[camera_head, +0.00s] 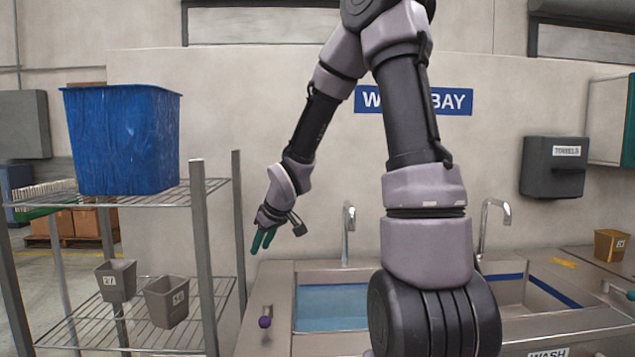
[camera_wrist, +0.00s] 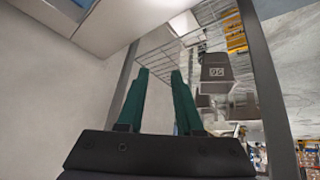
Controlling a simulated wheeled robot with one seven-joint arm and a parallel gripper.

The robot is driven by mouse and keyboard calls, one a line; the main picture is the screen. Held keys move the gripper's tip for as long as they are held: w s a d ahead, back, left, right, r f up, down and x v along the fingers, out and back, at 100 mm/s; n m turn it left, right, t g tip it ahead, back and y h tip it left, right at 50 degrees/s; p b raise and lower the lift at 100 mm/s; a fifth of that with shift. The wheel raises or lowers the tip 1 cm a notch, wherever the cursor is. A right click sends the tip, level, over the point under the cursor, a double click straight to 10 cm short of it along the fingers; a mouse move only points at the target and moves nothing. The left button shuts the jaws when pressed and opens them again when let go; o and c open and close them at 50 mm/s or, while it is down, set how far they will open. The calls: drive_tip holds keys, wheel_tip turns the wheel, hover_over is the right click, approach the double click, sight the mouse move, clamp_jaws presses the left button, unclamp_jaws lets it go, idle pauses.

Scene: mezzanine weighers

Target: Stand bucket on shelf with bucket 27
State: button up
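Bucket 27 (camera_head: 116,283), small and grey-brown, stands upright on the lower wire shelf (camera_head: 150,337) at the left of the head view. A second grey-brown bucket (camera_head: 166,303) stands to its right; its number is hard to read. A grey labelled bucket (camera_wrist: 215,70) also shows in the wrist view, beyond the fingers. A small ochre bucket (camera_head: 609,246) stands on the counter at the far right, its number too small to read surely. My gripper (camera_head: 262,241) has green fingers and hangs just right of the rack; the wrist view (camera_wrist: 160,76) shows them apart, with nothing between them.
A big blue bin (camera_head: 122,138) sits on the rack's upper shelf, above the buckets. Rack posts (camera_head: 203,255) stand between my gripper and the lower shelf. Sink basins (camera_head: 330,306), with taps and a purple-ended handle (camera_head: 265,322), fill the counter. Behind is a wall.

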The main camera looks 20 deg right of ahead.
drive_tip(key=s+d+r+m+h, duration=0.2)
drive_tip(key=s+d+r+m, duration=0.3)
drive_tip(key=s+r, duration=0.7)
drive_tip(key=s+r+m+y, duration=0.2)
drive_tip(key=s+r+m, duration=0.2)
drive_tip(key=s+r, duration=0.4)
drive_tip(key=s, duration=0.4)
drive_tip(key=shift+s+d+m+t, duration=0.3)
drive_tip(key=shift+m, duration=0.1)
drive_tip(key=shift+d, duration=0.1)
